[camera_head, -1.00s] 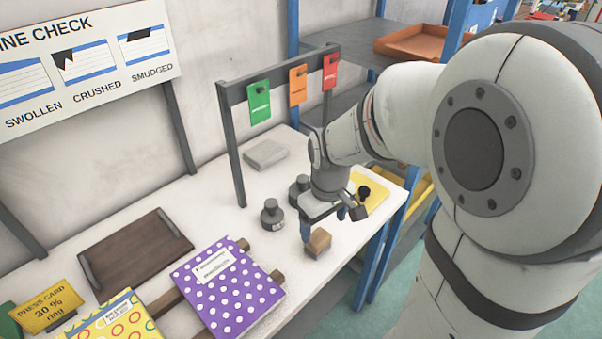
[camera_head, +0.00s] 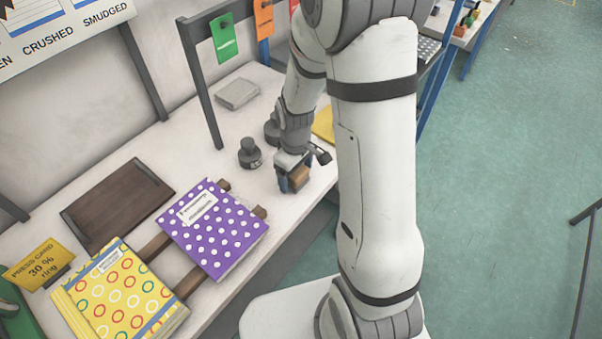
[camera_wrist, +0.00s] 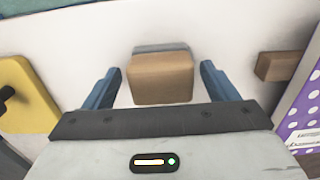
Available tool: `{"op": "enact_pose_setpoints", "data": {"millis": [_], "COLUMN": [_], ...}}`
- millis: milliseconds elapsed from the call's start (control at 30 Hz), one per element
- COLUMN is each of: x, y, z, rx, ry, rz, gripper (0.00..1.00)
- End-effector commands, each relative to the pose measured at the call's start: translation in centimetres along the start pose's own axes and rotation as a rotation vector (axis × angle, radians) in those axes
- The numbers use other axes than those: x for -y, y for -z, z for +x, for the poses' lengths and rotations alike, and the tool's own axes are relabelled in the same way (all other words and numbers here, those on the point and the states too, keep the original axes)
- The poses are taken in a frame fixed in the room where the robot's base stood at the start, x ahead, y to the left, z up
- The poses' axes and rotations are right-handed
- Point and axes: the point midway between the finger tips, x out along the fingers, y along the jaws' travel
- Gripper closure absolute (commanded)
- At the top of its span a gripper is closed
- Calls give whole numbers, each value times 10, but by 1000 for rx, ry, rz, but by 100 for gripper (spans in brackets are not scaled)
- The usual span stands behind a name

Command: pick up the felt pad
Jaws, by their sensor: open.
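A tan block with a grey layer along its far side (camera_wrist: 160,78), which looks like the felt pad, sits on the white table. In the head view the block (camera_head: 299,178) is near the table's front edge, partly covered by my gripper. My gripper (camera_wrist: 160,70) is open, with one blue finger on each side of the block. A gap shows between each finger and the block. In the head view my gripper (camera_head: 291,182) is low at the block, and one finger is hidden.
Dark round weights (camera_head: 250,153) stand just left of my gripper. A yellow pad (camera_wrist: 25,95) lies to one side and a purple dotted book (camera_wrist: 303,125) on wooden strips to the other. A grey slab (camera_head: 238,93) and a tag rack (camera_head: 203,90) are behind.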

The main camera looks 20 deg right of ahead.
Motion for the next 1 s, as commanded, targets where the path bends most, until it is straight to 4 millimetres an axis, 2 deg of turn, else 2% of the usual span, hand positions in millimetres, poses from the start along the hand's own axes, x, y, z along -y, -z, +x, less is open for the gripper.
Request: {"op": "enact_pose_setpoints", "data": {"millis": [300, 900, 1000], "x": [0, 1, 1], "y": [0, 0, 0], "z": [4, 4, 4], "rx": [-1, -1, -1], "ry": [-1, -1, -1], "rz": [-1, -2, -2], "gripper": [21, 70, 70]}}
